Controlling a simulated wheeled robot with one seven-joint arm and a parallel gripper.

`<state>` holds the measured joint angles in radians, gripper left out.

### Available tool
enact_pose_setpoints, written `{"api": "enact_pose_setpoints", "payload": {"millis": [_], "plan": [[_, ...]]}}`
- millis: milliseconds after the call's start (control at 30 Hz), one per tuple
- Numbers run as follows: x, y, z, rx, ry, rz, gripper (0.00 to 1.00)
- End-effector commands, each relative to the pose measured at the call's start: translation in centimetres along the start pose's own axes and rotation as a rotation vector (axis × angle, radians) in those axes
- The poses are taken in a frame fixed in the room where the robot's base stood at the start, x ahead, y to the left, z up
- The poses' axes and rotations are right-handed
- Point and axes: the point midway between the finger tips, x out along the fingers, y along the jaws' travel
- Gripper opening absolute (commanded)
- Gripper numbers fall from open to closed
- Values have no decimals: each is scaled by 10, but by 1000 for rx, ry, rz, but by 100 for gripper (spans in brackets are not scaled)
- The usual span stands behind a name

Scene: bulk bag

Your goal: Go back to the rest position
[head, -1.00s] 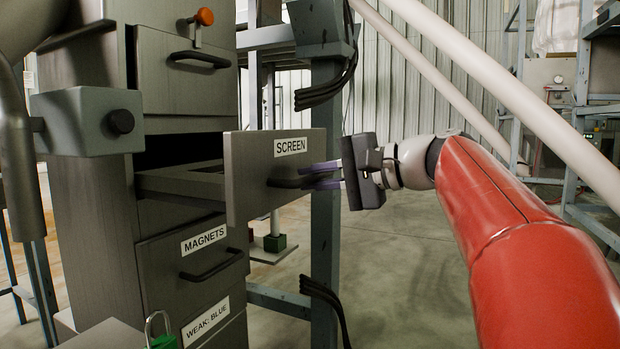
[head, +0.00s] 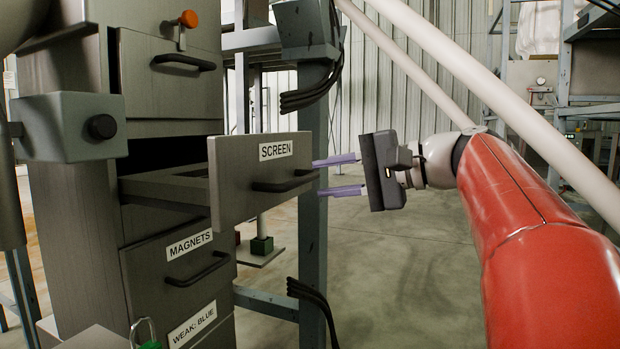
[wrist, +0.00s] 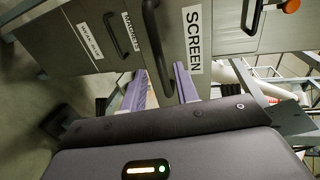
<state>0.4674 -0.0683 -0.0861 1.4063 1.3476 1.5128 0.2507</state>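My gripper (head: 340,175) is in the middle of the head view, to the right of the SCREEN drawer (head: 235,195). Its two purple fingers are apart with nothing between them. The SCREEN drawer stands pulled out of the cabinet, and its dark handle (head: 285,182) is free, a little left of the fingertips. In the wrist view the fingers (wrist: 160,85) point at the SCREEN drawer's front, with its handle (wrist: 157,40) running between their lines. My red arm reaches in from the right.
The grey cabinet (head: 75,230) fills the left, with the closed MAGNETS drawer (head: 185,270) below the open one. A steel post (head: 313,210) with black cables stands behind the drawer. Pale slanted pipes (head: 500,95) cross behind my arm. Open floor (head: 400,270) lies below my gripper.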

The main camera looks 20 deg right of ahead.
Motion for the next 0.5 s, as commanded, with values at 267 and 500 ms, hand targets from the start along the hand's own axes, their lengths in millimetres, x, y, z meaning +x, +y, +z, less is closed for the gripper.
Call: {"api": "enact_pose_setpoints", "payload": {"millis": [267,500], "plan": [[-24,0,0,-1,-1,0,31],[-24,0,0,-1,-1,0,31]]}}
